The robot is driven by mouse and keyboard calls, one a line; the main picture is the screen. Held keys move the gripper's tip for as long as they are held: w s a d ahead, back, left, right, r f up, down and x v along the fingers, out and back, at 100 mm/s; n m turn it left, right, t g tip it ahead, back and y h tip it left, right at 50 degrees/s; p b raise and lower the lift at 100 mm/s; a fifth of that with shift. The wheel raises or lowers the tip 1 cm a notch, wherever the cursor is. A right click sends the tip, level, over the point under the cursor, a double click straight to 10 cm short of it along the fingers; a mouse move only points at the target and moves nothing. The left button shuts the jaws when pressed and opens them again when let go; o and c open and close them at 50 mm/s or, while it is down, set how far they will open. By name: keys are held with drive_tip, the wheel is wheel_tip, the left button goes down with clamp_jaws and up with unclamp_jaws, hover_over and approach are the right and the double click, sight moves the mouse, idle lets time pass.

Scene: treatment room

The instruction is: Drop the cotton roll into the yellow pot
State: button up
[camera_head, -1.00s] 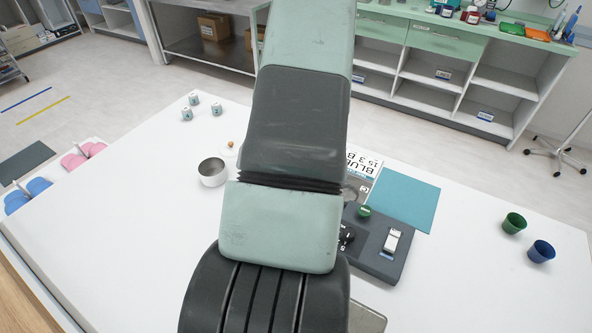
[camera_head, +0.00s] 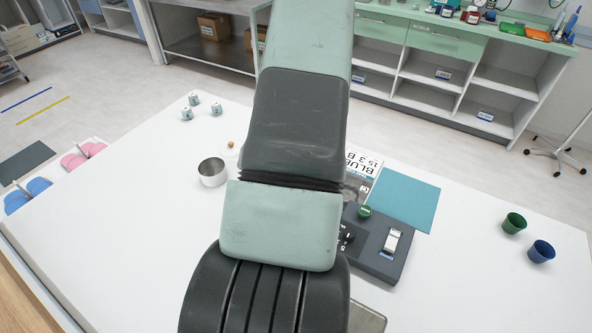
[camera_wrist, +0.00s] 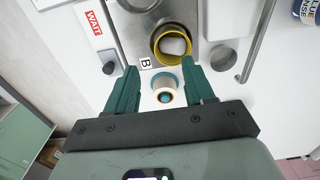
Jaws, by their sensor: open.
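In the wrist view a yellow-rimmed pot (camera_wrist: 156,52) stands on a metal surface just beyond my fingertips. A white rounded piece (camera_wrist: 175,45) lies inside it and looks like the cotton roll. My gripper (camera_wrist: 160,65) is open, its two teal fingers apart on the near side of the pot. A white spool-like object with a teal band and dark centre (camera_wrist: 163,90) shows between the fingers, apart from both. In the head view my own arm fills the middle and hides the pot, the white piece and my gripper.
In the wrist view a "B" label (camera_wrist: 145,63) sits beside the pot, with a "WAIT" sign (camera_wrist: 95,22) at left. In the head view a metal bowl (camera_head: 212,173), a dark device (camera_head: 378,262), a green cup (camera_head: 514,223) and a blue cup (camera_head: 541,251) stand on the white table.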

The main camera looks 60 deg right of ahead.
wheel_tip(320, 180, up, 11)
idle(0.4)
drive_tip(key=shift+f, duration=0.15)
